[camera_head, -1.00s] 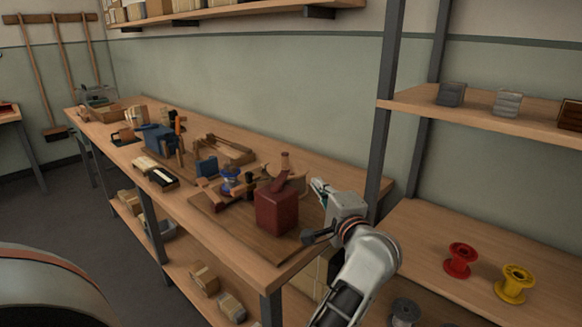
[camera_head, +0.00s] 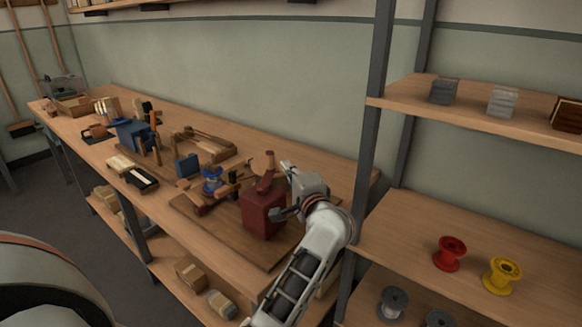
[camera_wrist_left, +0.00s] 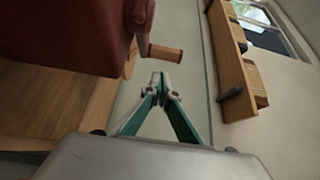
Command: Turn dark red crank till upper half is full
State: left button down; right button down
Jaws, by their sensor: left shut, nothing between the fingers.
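The dark red box (camera_head: 262,212) stands on a brown board (camera_head: 245,252) on the workbench. Its dark red crank arm (camera_head: 267,184) is on top, with a wooden handle (camera_head: 263,162) upright. My left gripper (camera_head: 286,167) is just right of the box, close to the crank. In the left wrist view its fingertips (camera_wrist_left: 160,79) meet with nothing between them. The wooden handle (camera_wrist_left: 165,53) appears just beyond the tips, apart in the picture; the box (camera_wrist_left: 70,35) fills the upper left. A blue-and-white piece (camera_head: 212,182) sits left of the box. Which part is the upper half cannot be told.
Wooden jigs (camera_head: 205,145), a blue block (camera_head: 187,165) and a dark tray (camera_head: 142,177) lie farther left on the bench. A grey shelf post (camera_head: 368,130) stands right of my arm. Red (camera_head: 449,253) and yellow (camera_head: 502,274) spools stand on the right shelf.

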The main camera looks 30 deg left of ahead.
pick_arm(q)
jog(key=shift+s+a+r, duration=0.1)
jog(key=shift+s+a, duration=0.1)
jog(key=shift+a, duration=0.3)
jog(key=shift+s+a+r, duration=0.1)
jog(key=shift+s+a, duration=0.05)
jog(key=shift+a, duration=0.3)
pick_arm(e)
jog(key=shift+s+a+r, duration=0.2)
jog(key=shift+a+r, duration=0.1)
jog(key=shift+a, duration=0.45)
pick_arm(q)
jog(key=shift+f, duration=0.15)
pick_arm(e)
jog(key=shift+d+f, duration=0.1)
jog(key=shift+f, duration=0.05)
pick_arm(q)
jog(key=shift+a+n+g+b, duration=0.3)
jog(key=shift+g+b, duration=0.1)
jog(key=shift+b, duration=0.2)
pick_arm(e)
jog(key=shift+w+d+f, duration=0.2)
jog(key=shift+d+f, duration=0.25)
jog(key=shift+d, duration=0.35)
pick_arm(q)
jog(key=shift+y, duration=0.3)
pick_arm(e)
jog(key=shift+d, duration=0.1)
